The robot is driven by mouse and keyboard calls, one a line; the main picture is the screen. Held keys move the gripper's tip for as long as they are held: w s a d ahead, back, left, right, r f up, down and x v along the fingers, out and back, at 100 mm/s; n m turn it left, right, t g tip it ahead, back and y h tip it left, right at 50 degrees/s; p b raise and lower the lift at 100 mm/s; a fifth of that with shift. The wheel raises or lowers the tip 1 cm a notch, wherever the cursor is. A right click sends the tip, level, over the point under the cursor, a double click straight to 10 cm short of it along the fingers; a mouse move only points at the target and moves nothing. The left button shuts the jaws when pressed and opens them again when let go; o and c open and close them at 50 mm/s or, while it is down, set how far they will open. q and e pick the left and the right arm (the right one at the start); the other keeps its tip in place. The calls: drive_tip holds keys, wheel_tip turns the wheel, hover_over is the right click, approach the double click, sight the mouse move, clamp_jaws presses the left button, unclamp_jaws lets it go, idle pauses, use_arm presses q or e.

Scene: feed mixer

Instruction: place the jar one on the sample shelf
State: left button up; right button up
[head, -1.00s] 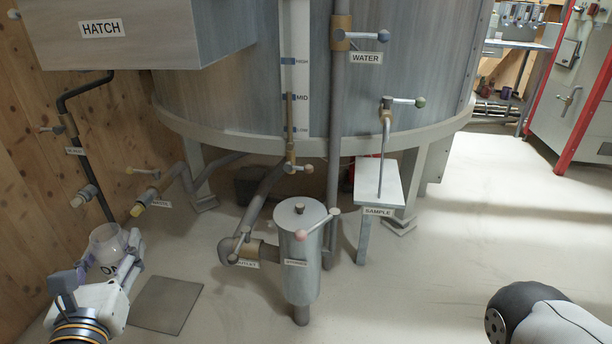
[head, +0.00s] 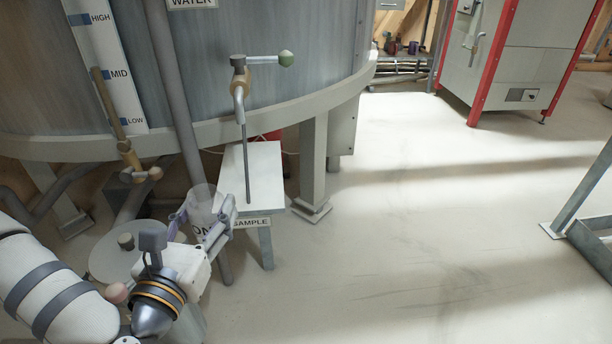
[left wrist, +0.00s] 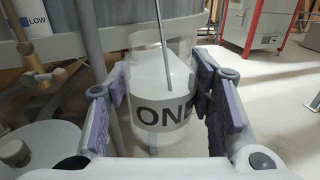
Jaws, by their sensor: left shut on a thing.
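In the left wrist view the jar (left wrist: 160,115) sits between the purple finger pads of the left gripper (left wrist: 165,105). The sample shelf (head: 268,180) is a small white shelf with a "SAMPLE" sign on its front edge. In the head view the jar is just left of the shelf's front left corner, overlapping its edge in the picture. I cannot tell the gap between them. My right gripper is not in view.
A grey vertical pipe (head: 178,100) stands left of the shelf. A round-topped canister (head: 110,262) is beneath my left arm.

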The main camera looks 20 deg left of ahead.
use_arm(q)
drive_tip(key=b+x, duration=0.4)
drive_tip(key=x, duration=0.4)
drive_tip(key=b+x, duration=0.4)
drive_tip(key=x, duration=0.5)
drive_tip(key=shift+w+d, duration=0.15)
drive_tip(key=shift+w, duration=0.2)
drive_tip(key=f, duration=0.1)
drive_tip(key=f+b, duration=0.2)
drive_tip(key=f, duration=0.1)
drive_tip(key=shift+w, duration=0.3)
drive_tip(key=shift+r, duration=0.3)
drive_tip(key=shift+f, duration=0.25)
drive_tip(key=o, duration=1.1)
drive_tip(key=shift+o, duration=0.3)
drive_tip(key=shift+r, duration=0.1)
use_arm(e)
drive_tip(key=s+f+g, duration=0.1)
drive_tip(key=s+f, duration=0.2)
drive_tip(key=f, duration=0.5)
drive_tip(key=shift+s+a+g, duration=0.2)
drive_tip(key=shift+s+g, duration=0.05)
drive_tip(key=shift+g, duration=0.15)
